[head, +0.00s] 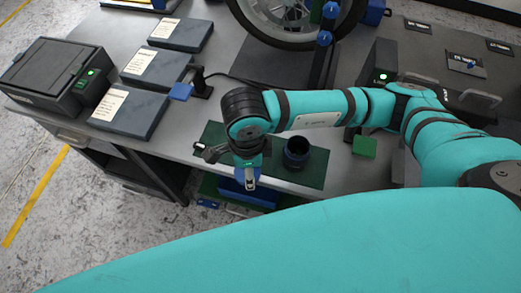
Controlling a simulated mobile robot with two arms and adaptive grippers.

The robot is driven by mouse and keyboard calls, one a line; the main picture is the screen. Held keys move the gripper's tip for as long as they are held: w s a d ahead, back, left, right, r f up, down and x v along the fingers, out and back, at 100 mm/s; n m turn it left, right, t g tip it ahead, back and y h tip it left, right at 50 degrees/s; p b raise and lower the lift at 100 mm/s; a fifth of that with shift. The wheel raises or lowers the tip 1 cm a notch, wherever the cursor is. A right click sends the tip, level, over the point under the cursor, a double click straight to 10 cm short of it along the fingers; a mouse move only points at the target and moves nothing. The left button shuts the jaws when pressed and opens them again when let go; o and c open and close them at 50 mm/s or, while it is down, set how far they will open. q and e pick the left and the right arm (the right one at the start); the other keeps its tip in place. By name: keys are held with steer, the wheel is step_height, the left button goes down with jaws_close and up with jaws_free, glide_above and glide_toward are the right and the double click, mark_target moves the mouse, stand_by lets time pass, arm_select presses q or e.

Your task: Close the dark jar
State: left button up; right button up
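The dark jar (296,154) stands upright on a green mat (313,172) near the table's front edge. I cannot make out a lid. My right arm comes in from the right over the table, and its gripper (250,182) points down to the left of the jar, apart from it, over the mat's front edge. The fingers are small and seen from above, so their opening is unclear. My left gripper is not in view.
Several dark flat cases with labels (155,68) and a black box with a green light (47,77) lie at the left. A small green block (364,147) lies right of the mat. Blue bins (236,191) sit below the table edge.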

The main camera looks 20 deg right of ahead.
steer(key=s+a+b, duration=0.1)
steer(key=s+a, duration=0.4)
steer(key=shift+s+r+b, duration=0.3)
steer(key=shift+r, duration=0.05)
